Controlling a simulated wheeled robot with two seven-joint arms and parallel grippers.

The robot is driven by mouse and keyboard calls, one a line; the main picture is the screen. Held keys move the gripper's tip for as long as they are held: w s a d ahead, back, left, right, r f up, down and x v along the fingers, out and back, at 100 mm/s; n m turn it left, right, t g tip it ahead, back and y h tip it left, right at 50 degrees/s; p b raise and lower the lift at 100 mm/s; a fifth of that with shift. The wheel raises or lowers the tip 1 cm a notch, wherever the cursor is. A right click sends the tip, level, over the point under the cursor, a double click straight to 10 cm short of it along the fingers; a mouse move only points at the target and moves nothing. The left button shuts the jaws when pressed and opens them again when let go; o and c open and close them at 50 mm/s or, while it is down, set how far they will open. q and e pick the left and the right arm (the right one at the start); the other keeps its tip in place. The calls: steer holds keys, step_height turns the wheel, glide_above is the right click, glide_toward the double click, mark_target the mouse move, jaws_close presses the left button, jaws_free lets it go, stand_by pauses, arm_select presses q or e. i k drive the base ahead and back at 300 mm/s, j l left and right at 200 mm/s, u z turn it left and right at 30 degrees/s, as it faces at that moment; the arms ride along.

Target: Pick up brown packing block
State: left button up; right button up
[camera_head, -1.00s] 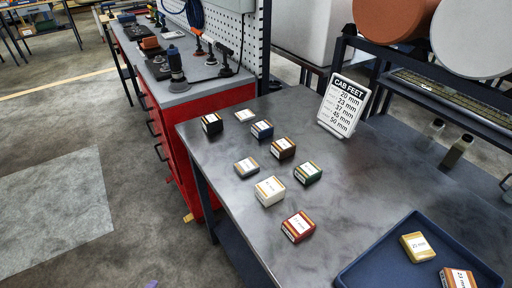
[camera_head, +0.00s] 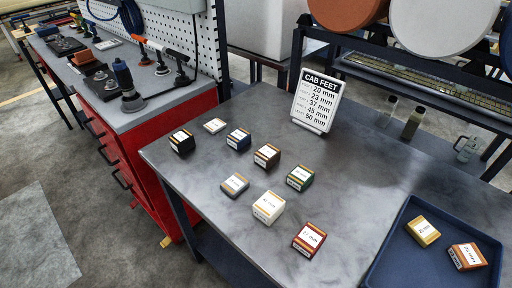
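The brown packing block (camera_head: 267,156) is a small dark brown block with a white label on top. It sits on the grey table (camera_head: 365,190) in the far row of blocks, right of the blue block (camera_head: 238,139) and up-left of the green block (camera_head: 300,178). It stands apart from both, with nothing on top of it. An orange-brown block (camera_head: 467,256) lies in the dark blue tray (camera_head: 378,262) at the lower right, beside a yellow block (camera_head: 423,231). Neither of my grippers is in view.
Black (camera_head: 181,142), white-topped (camera_head: 215,125), grey-tan (camera_head: 234,185), white (camera_head: 268,207) and red (camera_head: 309,240) blocks stand around it. A CAB FEET sign (camera_head: 317,100) stands behind. A red tool cabinet (camera_head: 150,165) adjoins at left. The table between sign and tray is clear.

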mark_target(267, 156)
steer(key=i+j+z, duration=0.25)
steer(key=j+z, duration=0.25)
steer(key=j, duration=0.8)
steer(key=j+z, duration=0.45)
steer(key=j, duration=0.85)
